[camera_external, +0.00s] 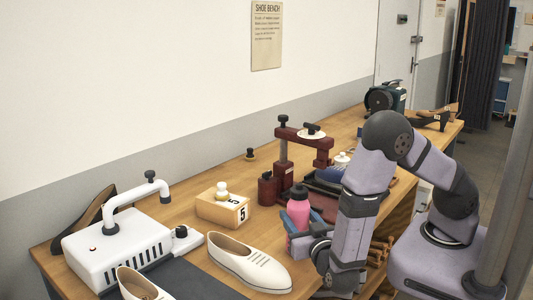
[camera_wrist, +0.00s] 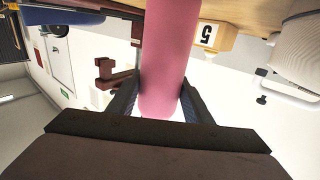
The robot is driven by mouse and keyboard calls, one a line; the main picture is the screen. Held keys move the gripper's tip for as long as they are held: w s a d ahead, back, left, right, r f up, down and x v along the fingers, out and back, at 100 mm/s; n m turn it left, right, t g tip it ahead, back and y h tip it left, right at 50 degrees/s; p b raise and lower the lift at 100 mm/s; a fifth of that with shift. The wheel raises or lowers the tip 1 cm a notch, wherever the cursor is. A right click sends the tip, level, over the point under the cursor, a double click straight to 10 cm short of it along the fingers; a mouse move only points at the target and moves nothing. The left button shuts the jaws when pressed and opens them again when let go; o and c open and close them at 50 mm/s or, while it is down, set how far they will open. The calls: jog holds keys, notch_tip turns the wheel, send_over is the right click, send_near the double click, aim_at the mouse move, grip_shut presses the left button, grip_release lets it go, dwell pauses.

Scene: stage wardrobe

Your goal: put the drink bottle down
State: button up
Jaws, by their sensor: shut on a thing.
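The drink bottle (camera_external: 298,212) is pink with a dark blue-grey cap. It stands upright near the front of the wooden bench (camera_external: 183,212), in front of a dark red press. My gripper (camera_external: 312,236) is shut on the bottle from its right side. In the wrist view the pink bottle (camera_wrist: 167,60) runs between the two dark fingers of my gripper (camera_wrist: 165,105). The arm and fingers hide the lower part of the bottle, so I cannot tell whether its base touches the bench.
White shoes (camera_external: 250,262) and a wooden box marked 5 (camera_external: 222,207) are left of the bottle. A white machine (camera_external: 120,243) stands at the far left. The dark red press (camera_external: 303,150) and a small dark red container (camera_external: 267,189) are close behind. Bare wood lies around the box.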

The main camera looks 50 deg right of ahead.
jog(key=shift+f, duration=0.1)
jog(key=o, duration=1.4)
jog(key=shift+o, duration=0.4)
jog(key=shift+r, duration=0.2)
jog(key=shift+s+a+f, duration=0.1)
jog(key=shift+s+a, duration=0.05)
jog(key=shift+s, duration=0.05)
jog(key=b+v, duration=0.3)
jog(key=v, duration=0.8)
jog(key=shift+s, duration=0.2)
jog(key=shift+a, duration=0.1)
